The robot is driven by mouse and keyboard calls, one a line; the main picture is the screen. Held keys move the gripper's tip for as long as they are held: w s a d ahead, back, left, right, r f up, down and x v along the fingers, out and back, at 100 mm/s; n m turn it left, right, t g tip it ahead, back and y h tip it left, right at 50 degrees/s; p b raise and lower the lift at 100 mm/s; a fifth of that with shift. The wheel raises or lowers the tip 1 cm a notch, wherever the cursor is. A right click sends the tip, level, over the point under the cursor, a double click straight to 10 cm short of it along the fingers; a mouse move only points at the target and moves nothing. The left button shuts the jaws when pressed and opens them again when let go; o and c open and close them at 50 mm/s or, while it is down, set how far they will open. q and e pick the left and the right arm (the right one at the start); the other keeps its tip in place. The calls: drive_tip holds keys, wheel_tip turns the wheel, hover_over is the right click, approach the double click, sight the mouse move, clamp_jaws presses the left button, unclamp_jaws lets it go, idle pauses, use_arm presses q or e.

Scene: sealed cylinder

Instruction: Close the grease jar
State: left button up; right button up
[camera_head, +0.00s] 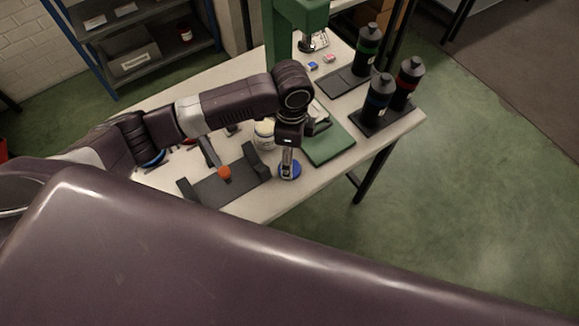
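A small cream-white jar (264,134), which looks like the grease jar, stands on the table just left of my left gripper. My arm partly covers it and its top is not clear. My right gripper is not in view.
A dark holder with an orange knob (224,172) lies left of the lid. A green press (322,142) stands behind. Dark bottles (379,97) stand on black trays at right. My own large dark link fills the foreground.

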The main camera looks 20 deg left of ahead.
use_arm(q)
drive_tip(key=shift+f, duration=0.4)
wheel_tip(320, 180, down, 4)
drive_tip(key=shift+s+f+p, duration=0.1)
drive_tip(key=shift+p, duration=0.7)
drive_tip(key=shift+f, duration=0.1)
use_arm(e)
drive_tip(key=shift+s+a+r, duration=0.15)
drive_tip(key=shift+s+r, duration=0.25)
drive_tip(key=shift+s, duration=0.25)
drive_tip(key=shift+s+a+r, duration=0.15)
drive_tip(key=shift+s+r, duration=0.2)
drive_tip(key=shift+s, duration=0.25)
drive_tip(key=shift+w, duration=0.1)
use_arm(q)
drive_tip(key=c, duration=0.7)
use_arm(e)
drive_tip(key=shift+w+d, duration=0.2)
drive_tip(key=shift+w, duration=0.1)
